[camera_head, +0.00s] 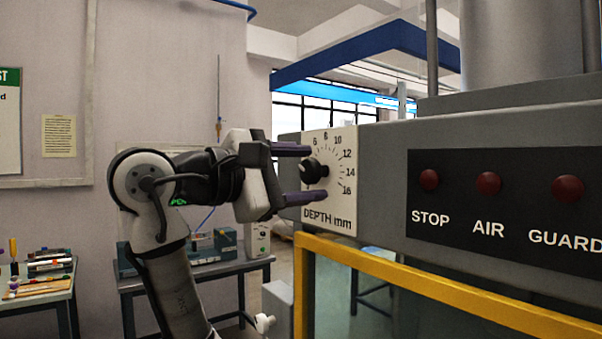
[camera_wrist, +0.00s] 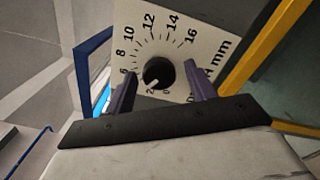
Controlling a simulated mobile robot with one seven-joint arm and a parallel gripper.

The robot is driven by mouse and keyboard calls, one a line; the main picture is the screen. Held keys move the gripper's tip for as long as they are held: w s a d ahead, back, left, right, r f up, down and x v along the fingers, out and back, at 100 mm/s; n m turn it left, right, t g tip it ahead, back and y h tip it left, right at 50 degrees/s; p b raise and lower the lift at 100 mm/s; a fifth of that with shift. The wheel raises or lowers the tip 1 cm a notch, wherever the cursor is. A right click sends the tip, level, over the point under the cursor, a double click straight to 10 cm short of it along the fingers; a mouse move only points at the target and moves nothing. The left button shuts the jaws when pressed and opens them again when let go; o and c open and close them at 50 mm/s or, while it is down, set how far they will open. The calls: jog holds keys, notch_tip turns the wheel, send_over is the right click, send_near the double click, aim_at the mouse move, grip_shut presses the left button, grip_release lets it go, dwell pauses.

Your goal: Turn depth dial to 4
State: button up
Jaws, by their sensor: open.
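The depth dial is a round black knob (camera_head: 313,171) on a white plate (camera_head: 345,215) marked "DEPTH mm", fixed to the grey machine's face. In the wrist view the knob (camera_wrist: 158,71) shows a small pale pointer mark on its lower left side, near the 2. The 4 is not visible there; the left finger covers that part of the scale. My gripper (camera_head: 316,174) is open, its purple fingers on either side of the knob. In the wrist view gaps show between the fingers and the knob, so it does not appear gripped.
A black panel (camera_head: 500,205) with red STOP, AIR and GUARD buttons is right of the dial. A yellow guard frame (camera_head: 440,285) runs below it. A bench with equipment (camera_head: 205,260) stands behind my arm, and a small tool table (camera_head: 40,290) is at far left.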

jog(key=b+v, duration=0.4)
jog(key=v, duration=1)
